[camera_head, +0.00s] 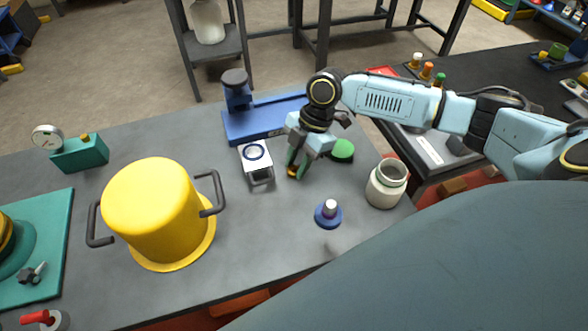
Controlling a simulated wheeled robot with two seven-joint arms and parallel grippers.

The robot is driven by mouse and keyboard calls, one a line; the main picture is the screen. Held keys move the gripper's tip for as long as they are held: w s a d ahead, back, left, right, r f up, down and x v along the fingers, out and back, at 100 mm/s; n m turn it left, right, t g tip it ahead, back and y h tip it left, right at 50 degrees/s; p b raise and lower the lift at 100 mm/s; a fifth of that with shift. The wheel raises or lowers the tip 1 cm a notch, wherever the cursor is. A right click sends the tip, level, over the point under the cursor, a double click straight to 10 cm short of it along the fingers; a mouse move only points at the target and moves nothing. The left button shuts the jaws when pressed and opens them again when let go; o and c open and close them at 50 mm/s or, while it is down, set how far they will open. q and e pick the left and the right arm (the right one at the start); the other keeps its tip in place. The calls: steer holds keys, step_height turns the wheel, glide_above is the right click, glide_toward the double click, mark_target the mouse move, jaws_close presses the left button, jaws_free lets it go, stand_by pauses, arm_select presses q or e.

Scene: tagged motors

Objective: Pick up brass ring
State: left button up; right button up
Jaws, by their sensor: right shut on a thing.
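My right gripper (296,168) reaches in from the right and points down over the grey bench, between the small white stand and the green disc. It is shut on the brass ring (292,172), of which only a small brass-orange part shows at the fingertips. The fingers hide the rest of the ring. I cannot tell whether the ring touches the bench. My left gripper is not in view.
The white stand (257,160) with a blue ring on top is just left of the gripper. A green disc (342,150) is to the right and a blue fixture (262,120) behind.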

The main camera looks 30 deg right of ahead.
mark_target(297, 167)
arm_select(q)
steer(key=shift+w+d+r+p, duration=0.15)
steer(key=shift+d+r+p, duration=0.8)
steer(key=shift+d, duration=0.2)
arm_select(e)
step_height(297, 167, up, 10)
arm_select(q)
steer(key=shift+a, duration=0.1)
